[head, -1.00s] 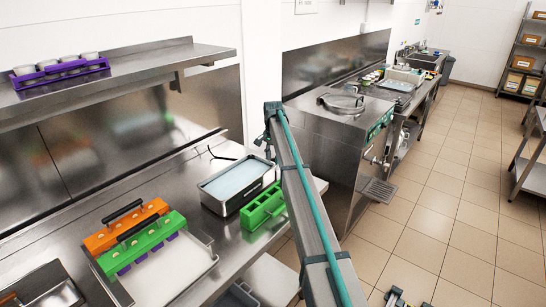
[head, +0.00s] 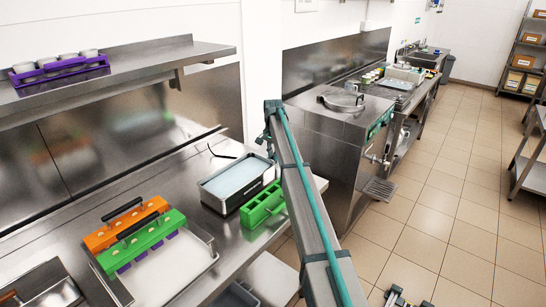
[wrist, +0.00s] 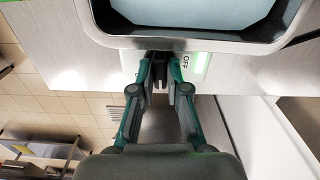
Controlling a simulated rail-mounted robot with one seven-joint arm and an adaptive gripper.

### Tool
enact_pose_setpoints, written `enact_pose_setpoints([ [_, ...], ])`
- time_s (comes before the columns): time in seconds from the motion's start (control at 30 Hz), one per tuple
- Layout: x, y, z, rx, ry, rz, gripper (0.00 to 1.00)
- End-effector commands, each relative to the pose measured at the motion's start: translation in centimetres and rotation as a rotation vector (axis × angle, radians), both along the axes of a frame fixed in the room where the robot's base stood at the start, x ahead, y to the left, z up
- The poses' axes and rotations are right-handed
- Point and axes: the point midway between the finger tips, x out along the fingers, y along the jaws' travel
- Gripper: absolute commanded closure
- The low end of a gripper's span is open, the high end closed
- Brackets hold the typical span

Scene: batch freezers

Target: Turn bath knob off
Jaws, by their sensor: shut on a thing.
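The bath (head: 232,203) is a steel tank with light blue liquid, standing on the counter in the head view. Its rim (wrist: 108,40) fills the top of the wrist view. The bath knob (wrist: 160,77) is a small dark piece on the bath's front, mostly hidden between my fingers. A white label reading "OFF" (wrist: 187,63) with a green patch is just right of it. My gripper (wrist: 160,82) is shut on the knob, with a teal-edged finger on each side. In the head view my arm hides the gripper and knob. How far the knob is turned cannot be told.
A green rack (head: 262,208) stands beside the bath, close to my arm. Orange (head: 125,226) and green (head: 152,238) handled holders sit at a tray on the left. A steel freezer unit (head: 335,130) stands beyond my arm.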

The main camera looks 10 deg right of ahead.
Motion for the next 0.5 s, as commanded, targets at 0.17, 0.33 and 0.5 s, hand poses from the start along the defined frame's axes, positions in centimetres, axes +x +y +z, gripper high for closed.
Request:
enact_pose_setpoints([
  [0.17,0.03,-0.01,-0.09,0.0,0.0,0.115,1.0],
  [0.33,0.04,-0.01,-0.12,0.001,0.001,0.263,1.0],
  [0.5,0.04,-0.01,-0.13,0.0,0.0,0.426,1.0],
])
